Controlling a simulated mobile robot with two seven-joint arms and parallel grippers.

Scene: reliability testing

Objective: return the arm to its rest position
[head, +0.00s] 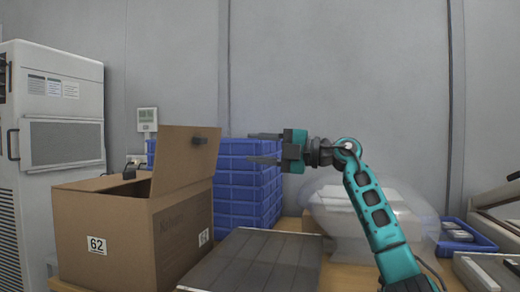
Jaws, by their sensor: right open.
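My right arm (374,205), teal with dark panels, comes up from the lower right and bends at a raised joint. My right gripper (252,148) points left, with its two dark fingers apart and nothing between them. It is in front of the stacked blue crates and right of the cardboard box's raised flap. My left gripper is not in view.
An open cardboard box (130,235) marked 62 stands at left, its flap (185,165) raised. Blue crates (240,200) are stacked behind. A grey slatted panel (255,262) lies in front. A clear bag of pale items (335,210) and a blue tray (465,240) are at right.

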